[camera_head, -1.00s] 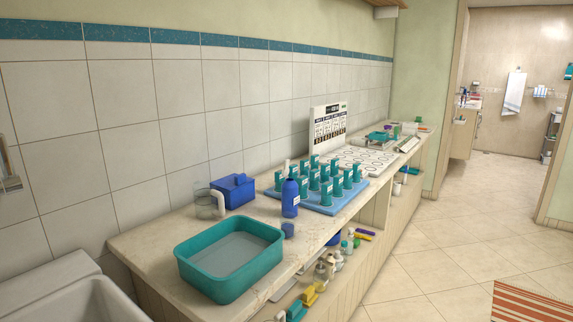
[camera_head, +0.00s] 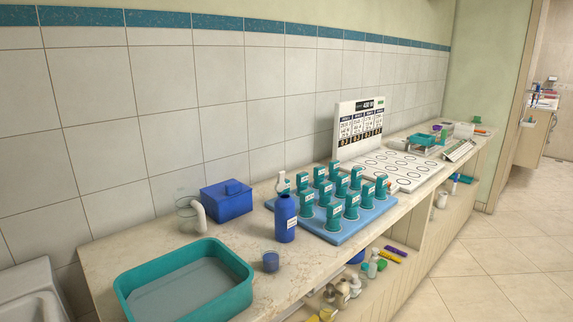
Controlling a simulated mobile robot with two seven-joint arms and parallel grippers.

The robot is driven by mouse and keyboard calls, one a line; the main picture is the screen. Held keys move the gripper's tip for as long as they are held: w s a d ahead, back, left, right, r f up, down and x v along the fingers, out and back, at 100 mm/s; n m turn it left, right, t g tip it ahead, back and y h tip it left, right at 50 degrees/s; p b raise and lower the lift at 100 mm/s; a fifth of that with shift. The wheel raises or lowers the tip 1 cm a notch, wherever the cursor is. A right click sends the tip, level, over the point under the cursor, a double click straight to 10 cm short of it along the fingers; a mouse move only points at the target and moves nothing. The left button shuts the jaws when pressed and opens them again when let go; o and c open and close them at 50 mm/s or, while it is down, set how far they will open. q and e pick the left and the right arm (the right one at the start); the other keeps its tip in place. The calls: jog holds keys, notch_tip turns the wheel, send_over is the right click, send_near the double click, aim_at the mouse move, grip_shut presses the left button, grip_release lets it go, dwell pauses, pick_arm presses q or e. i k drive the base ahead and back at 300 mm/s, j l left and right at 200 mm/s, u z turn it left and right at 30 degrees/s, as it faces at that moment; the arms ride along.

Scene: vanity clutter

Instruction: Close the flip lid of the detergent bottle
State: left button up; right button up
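A blue bottle (camera_head: 286,219) with a small white label stands upright on the counter (camera_head: 113,262), in front of the left end of the blue tray. I take it for the detergent bottle. A white curved piece (camera_head: 282,182) shows at its top; whether this is its raised flip lid or something behind it I cannot tell. Neither of my grippers is in view.
Several teal dispensers (camera_head: 333,215) stand on a blue tray (camera_head: 335,240) right of the bottle. A teal basin (camera_head: 243,293) fills the counter's near end. A blue box (camera_head: 227,200) and a clear mug (camera_head: 188,213) stand near the wall. A white board (camera_head: 359,112) stands farther back.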

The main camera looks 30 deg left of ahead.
aim_at(279, 186)
jog(key=i+l+u, duration=0.15)
jog(key=i, duration=0.3)
jog(key=i+l+u, duration=0.2)
jog(key=i+l, duration=0.2)
